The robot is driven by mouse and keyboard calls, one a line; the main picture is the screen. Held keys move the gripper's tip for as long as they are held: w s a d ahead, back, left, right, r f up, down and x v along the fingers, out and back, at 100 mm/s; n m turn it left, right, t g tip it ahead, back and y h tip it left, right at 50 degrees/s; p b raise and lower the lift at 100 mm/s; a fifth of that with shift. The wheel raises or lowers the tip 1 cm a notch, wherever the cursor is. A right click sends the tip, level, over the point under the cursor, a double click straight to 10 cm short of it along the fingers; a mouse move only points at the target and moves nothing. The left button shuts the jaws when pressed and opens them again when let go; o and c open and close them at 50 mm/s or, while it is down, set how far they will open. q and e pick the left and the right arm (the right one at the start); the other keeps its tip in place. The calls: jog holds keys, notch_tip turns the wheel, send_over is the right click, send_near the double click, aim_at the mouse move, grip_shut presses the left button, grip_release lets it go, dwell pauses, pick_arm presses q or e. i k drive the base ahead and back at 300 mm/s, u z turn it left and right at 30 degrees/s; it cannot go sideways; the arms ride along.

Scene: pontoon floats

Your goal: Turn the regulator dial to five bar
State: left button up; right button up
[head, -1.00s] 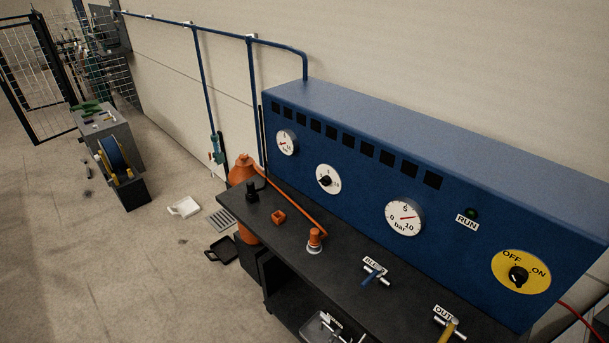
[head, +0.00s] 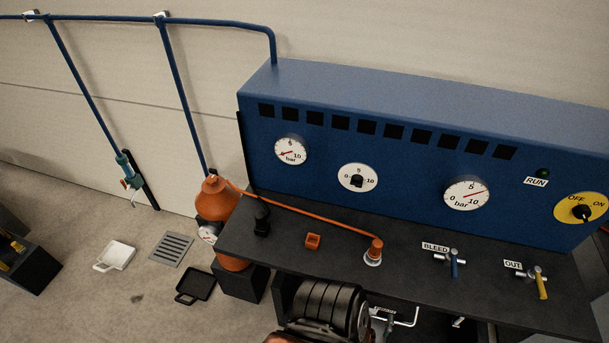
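The regulator dial (head: 357,178) is a white disc with a black knob on the front of the blue panel (head: 415,170). Its scale shows 0, 5 and 10. The knob's exact pointing is too small to tell. A bar gauge (head: 290,150) sits to its upper left, with its red needle toward the low left side. A larger bar gauge (head: 467,193) sits to its right, with its red needle between 5 and 10. Neither gripper is in view, and nothing touches the dial.
The dark bench (head: 290,215) carries an orange block (head: 312,241), an orange hose end (head: 374,250), and the BLEED (head: 453,262) and OUT (head: 539,281) valves. A yellow OFF/ON switch (head: 582,209) is at right. A dark ribbed body (head: 325,305) stands low in front.

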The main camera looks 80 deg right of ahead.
aim_at(357, 180)
jog(key=i, duration=1.6)
jog(key=z, duration=3.2)
